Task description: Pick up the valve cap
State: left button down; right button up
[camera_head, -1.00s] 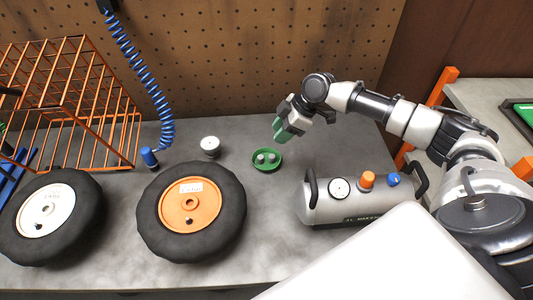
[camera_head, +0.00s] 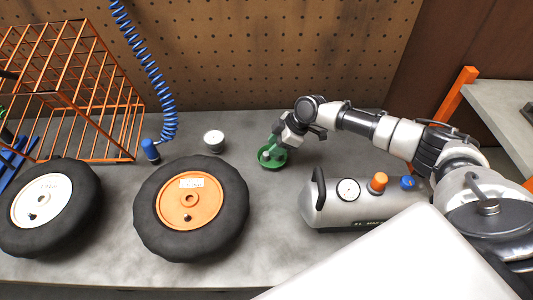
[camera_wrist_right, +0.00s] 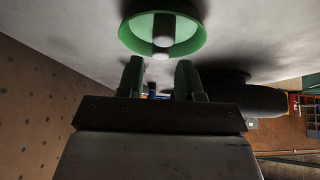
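A small green dish (camera_head: 279,166) stands on the grey bench, and it also shows in the wrist view (camera_wrist_right: 192,45). My right gripper (camera_head: 275,142) is at the dish's back edge, tilted down. In the wrist view its green fingertips (camera_wrist_right: 160,78) are apart with nothing between them. My left gripper is not in view.
An orange-rimmed wheel (camera_head: 170,204) and a white-rimmed wheel (camera_head: 45,204) lie left. A silver air tank (camera_head: 335,206) lies right of the dish.

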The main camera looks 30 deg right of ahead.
aim_at(266, 156)
jog(key=shift+p+x, duration=0.35)
jog(key=shift+x, duration=1.55)
jog(key=shift+a+r, duration=0.1)
jog(key=c, duration=0.7)
jog(key=shift+o, duration=0.2)
